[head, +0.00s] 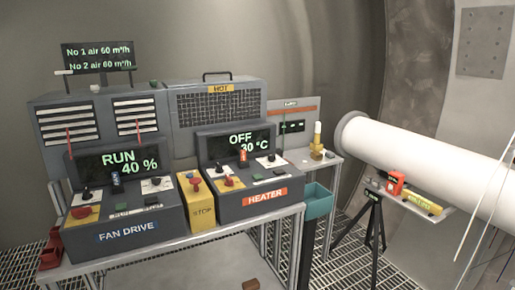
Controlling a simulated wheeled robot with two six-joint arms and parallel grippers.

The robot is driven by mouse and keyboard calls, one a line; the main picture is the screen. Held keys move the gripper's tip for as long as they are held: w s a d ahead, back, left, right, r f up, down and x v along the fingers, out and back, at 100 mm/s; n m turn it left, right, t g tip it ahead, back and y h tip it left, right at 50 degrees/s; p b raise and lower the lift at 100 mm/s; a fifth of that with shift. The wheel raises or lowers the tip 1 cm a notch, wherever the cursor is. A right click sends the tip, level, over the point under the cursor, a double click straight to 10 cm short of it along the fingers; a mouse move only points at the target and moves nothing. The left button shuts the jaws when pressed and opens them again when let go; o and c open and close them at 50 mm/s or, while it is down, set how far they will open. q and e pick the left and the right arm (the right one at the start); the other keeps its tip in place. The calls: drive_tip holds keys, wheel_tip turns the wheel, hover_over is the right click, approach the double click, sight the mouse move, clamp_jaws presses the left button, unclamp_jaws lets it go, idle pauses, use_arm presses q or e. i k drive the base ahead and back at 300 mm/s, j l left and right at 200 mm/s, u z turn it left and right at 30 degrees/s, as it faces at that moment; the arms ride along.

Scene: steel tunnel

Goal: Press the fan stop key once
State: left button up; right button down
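The fan drive (127,236) is a dark grey console at the left of the bench, in the head view. Its display (118,160) reads RUN 40 % in green. Its sloped panel carries a red mushroom button (82,212) on a yellow plate, a small green key (125,200), black knobs and small dark keys at the right. The key labels are too small to read, so I cannot tell which is the fan stop key. Neither of my grippers is in view.
A yellow box (202,217) marked STOP, with a red button, stands between the fan drive and the heater console (262,197), which reads OFF 30 °C. A teal bin (318,202) hangs at the bench's right. A tripod (375,225) and white pipe (430,155) stand further right.

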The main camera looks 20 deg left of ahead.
sight(153, 200)
drive_tip(key=l+u, duration=0.25)
drive_tip(key=u, duration=0.4)
drive_tip(key=l+u, duration=0.1)
drive_tip(key=u, duration=0.4)
drive_tip(key=l+u, duration=0.1)
drive_tip(key=u, duration=0.4)
drive_tip(key=k, duration=0.05)
